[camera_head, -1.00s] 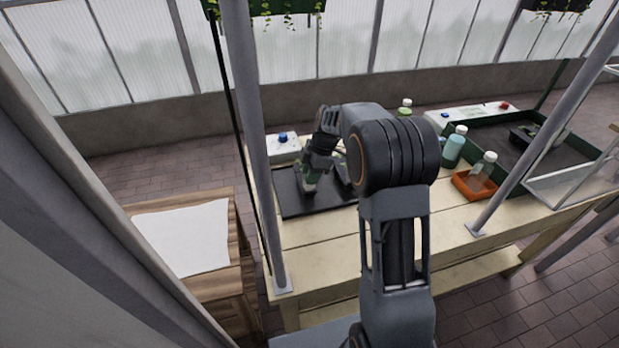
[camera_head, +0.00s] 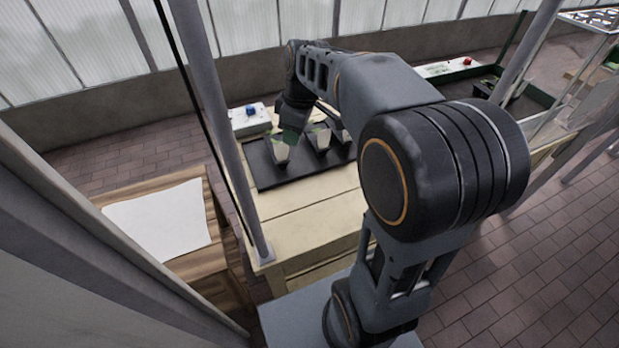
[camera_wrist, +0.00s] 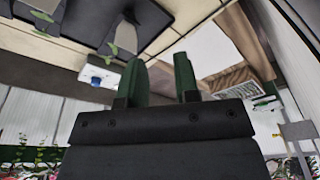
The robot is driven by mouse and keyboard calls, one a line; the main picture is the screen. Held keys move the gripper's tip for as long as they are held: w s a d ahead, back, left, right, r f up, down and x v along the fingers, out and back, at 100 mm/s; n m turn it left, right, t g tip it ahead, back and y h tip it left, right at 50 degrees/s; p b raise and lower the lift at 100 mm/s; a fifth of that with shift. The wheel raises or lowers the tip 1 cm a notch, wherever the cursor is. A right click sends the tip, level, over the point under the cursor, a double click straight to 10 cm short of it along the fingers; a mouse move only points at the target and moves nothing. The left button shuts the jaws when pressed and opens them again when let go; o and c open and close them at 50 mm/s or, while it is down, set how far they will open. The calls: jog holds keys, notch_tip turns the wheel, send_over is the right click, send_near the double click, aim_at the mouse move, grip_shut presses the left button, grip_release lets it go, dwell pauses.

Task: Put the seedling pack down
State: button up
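A dark flat tray (camera_head: 265,176) lies on the pale wooden table, with several pale, tapered pots holding green seedlings on it. The leftmost pot (camera_head: 281,154) is right below my gripper (camera_head: 292,136) in the head view. In the wrist view my gripper's two green fingers (camera_wrist: 162,78) stand apart, with nothing visible between them. The pots and dark tray (camera_wrist: 88,22) show at the top of that view. A small black container with green leaves (camera_head: 492,86) sits in a large tray at the far right. I cannot tell which is the seedling pack.
A white box with a blue button (camera_head: 250,117) stands behind the dark tray. A grey post (camera_head: 215,125) rises at the table's left corner. A wooden stand with a white sheet (camera_head: 160,220) is at left. My arm hides much of the table's right side.

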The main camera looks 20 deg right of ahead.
jog(key=s+f+m+t, duration=0.1)
jog(key=s+f+m, duration=0.1)
jog(key=s+m, duration=0.3)
jog(key=s+a+f+m+t+h, duration=0.1)
jog(key=s+f+m, duration=0.1)
jog(key=s+m, duration=0.3)
jog(key=s, duration=0.4)
jog(key=shift+f+h, duration=0.3)
jog(key=shift+f, duration=0.05)
jog(key=shift+a, duration=0.1)
notch_tip(320, 180, up, 2)
jog(key=shift+r+p, duration=0.15)
jog(key=shift+p, duration=0.75)
